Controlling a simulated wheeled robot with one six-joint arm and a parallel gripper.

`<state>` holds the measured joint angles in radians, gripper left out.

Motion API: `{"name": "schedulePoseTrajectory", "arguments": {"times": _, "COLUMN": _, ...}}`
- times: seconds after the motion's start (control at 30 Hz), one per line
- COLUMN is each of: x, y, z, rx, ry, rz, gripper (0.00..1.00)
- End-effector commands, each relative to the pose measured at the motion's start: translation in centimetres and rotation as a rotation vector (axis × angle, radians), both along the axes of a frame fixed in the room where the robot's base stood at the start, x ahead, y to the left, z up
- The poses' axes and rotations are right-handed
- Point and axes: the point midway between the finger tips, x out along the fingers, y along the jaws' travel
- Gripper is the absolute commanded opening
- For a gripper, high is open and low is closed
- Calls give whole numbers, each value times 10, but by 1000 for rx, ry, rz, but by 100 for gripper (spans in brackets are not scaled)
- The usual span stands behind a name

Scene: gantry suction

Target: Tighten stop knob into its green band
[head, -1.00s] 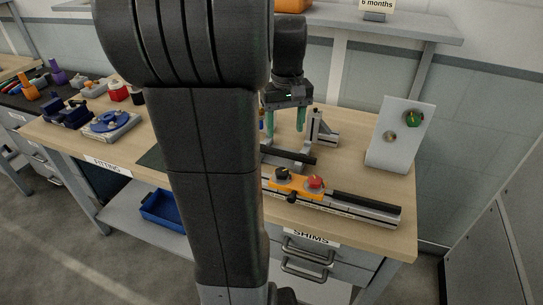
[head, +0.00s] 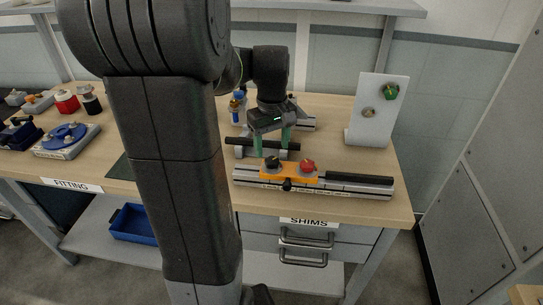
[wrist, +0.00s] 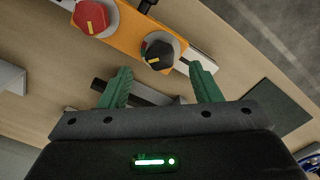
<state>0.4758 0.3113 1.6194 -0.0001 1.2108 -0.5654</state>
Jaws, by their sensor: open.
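An orange carriage (head: 292,174) sits on a metal rail and carries a black knob (head: 272,162) and a red knob (head: 307,165). In the wrist view the black knob (wrist: 158,53) has a yellow pointer line and a ring with green and red parts around it. The red knob (wrist: 91,17) also has a yellow line, with a grey ring. My gripper (head: 272,150) is open and empty, above and just behind the carriage. In the wrist view its green fingers (wrist: 158,72) are spread, and the black knob shows between and beyond their tips. I see no contact.
The rail (head: 350,185) runs along the bench's front edge. A dark bar on grey supports (head: 262,152) lies under my gripper. A white panel with a green knob (head: 391,91) stands at the right. A blue round fixture (head: 66,136) is at the left.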

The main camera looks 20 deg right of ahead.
Motion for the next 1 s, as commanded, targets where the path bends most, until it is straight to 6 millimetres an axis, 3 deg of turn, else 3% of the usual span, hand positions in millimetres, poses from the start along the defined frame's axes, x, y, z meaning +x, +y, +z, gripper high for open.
{"name": "schedulePoseTrajectory", "arguments": {"times": 0.1, "x": -1, "y": 0, "z": -21, "rx": 2, "ry": 3, "rz": 0, "gripper": 57}}
{"name": "schedulePoseTrajectory", "arguments": {"times": 0.23, "x": 0, "y": 0, "z": -34, "rx": 1, "ry": 1, "rz": 0, "gripper": 57}}
{"name": "schedulePoseTrajectory", "arguments": {"times": 0.63, "x": 0, "y": 0, "z": -41, "rx": 0, "ry": 0, "rz": 0, "gripper": 57}}
{"name": "schedulePoseTrajectory", "arguments": {"times": 0.87, "x": 0, "y": 0, "z": -41, "rx": 0, "ry": 0, "rz": 0, "gripper": 13}}
{"name": "schedulePoseTrajectory", "arguments": {"times": 1.0, "x": 0, "y": 0, "z": -40, "rx": 0, "ry": 0, "rz": -15, "gripper": 13}}
